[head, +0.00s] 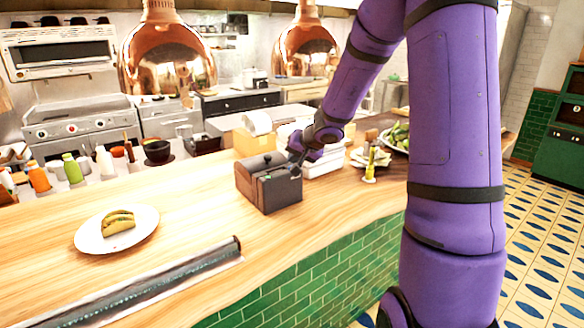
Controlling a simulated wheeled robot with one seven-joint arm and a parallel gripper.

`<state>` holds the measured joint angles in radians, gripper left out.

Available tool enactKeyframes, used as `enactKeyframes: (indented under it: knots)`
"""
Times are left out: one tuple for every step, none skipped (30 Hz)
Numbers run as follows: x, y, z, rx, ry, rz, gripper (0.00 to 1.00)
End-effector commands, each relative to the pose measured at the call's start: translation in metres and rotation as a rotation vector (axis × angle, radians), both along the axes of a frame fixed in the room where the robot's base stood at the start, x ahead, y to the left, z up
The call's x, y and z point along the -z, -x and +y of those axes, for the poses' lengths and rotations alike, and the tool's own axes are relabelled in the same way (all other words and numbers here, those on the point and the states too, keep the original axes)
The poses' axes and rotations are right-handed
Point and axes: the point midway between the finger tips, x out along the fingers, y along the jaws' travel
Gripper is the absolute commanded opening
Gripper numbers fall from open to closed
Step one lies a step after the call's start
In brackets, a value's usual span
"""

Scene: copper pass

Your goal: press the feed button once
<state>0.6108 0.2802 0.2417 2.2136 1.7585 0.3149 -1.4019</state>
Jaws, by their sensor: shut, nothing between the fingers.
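A dark grey box-shaped machine (282,194), which looks like a receipt printer, stands on the wooden counter near the middle of the head view. My gripper (294,168) is shut and empty, with its tips at the upper right edge of this machine. I cannot tell whether the tips touch it. No feed button can be made out clearly; the gripper may cover part of the machine's top.
A white plate (84,238) with tacos (118,222) lies on the counter (190,225) at left. A long dark roll-like strip (150,290) lies in front. White containers (325,165) stand behind my gripper. A yellow bottle (370,165) stands to the right. Copper lamps (165,60) hang above.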

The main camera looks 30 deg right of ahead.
Motion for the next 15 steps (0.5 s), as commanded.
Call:
enactKeyframes:
  knots:
    - [0.0003,0.0001,0.0000,0.000,0.000,0.000,0.00]
    - [0.0006,0.0000,0.0000,0.000,0.000,0.000,0.00]
    - [0.0008,0.0000,0.0000,0.001,-0.001,0.000,0.00]
    - [0.0012,0.0000,0.0000,0.001,-0.001,0.000,0.00]
    - [0.0015,0.0000,-0.0001,0.001,-0.001,0.000,0.00]
    - [0.0019,0.0000,-0.0001,0.001,-0.001,0.000,0.00]
    - [0.0022,0.0000,-0.0001,0.001,-0.001,0.000,0.00]
    - [0.0025,0.0000,-0.0001,0.001,-0.001,0.000,0.00]
    - [0.0029,0.0000,-0.0001,0.001,-0.001,0.000,0.00]
    - [0.0033,0.0001,-0.0002,0.001,-0.001,0.000,0.00]
    - [0.0035,0.0000,-0.0001,0.000,0.000,0.000,0.00]
    - [0.0040,0.0001,-0.0001,0.000,0.000,0.000,0.00]
    - [0.0042,0.0000,-0.0001,-0.001,0.000,0.001,0.00]
    - [0.0045,0.0001,-0.0001,0.000,-0.001,0.001,0.00]
    - [0.0050,0.0001,0.0001,0.000,-0.001,0.001,0.00]
